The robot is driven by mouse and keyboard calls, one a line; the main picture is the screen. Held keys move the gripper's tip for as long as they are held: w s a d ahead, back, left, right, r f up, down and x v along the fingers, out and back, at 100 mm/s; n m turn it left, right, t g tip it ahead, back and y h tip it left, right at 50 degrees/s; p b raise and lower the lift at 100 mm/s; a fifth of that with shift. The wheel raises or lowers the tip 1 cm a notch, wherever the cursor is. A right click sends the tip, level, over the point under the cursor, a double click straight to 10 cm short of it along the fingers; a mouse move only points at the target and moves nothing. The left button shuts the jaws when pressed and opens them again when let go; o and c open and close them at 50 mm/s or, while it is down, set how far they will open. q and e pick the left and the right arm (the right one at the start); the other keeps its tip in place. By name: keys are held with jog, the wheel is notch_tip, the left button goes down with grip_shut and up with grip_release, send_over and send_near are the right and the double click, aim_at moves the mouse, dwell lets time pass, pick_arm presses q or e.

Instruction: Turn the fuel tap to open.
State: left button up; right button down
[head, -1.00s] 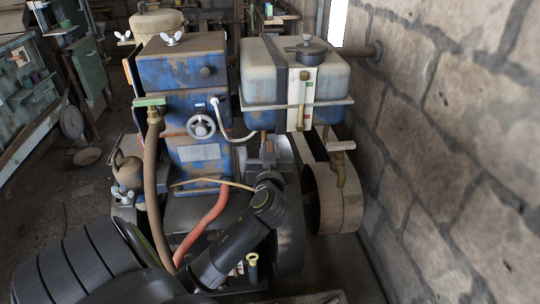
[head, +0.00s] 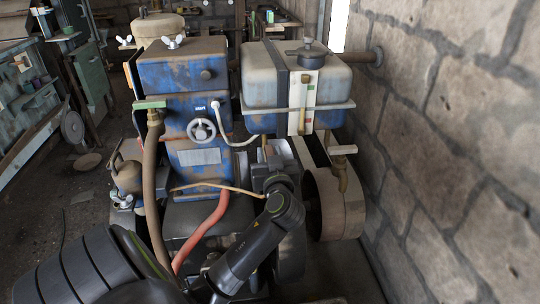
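The fuel tank (head: 270,83), pale above and blue below, stands upper middle, right of the blue engine block (head: 187,75). A thin brass-coloured stem (head: 264,143) shows beneath its left part. I cannot tell whether this belongs to the fuel tap; the tap's handle is not clear. My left arm rises from the bottom, and its dark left gripper (head: 270,166) is just below the tank near that stem. The fingers are small and dark against the engine, so their opening and any contact are unclear. My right gripper is not in view.
A brown pipe fitting (head: 341,172) with a pale top hangs right of the gripper, by a round beige drum (head: 335,205). A red hose (head: 205,232) and thin tan line (head: 215,184) lie left of my arm. A stone wall (head: 450,150) bounds the right.

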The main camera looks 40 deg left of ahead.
pick_arm(q)
jog(key=shift+o, duration=0.6)
jog(key=shift+s+d+f, duration=0.1)
jog(key=shift+d, duration=0.05)
jog(key=b+v, duration=0.2)
jog(key=v, duration=0.5)
jog(key=shift+b, duration=0.4)
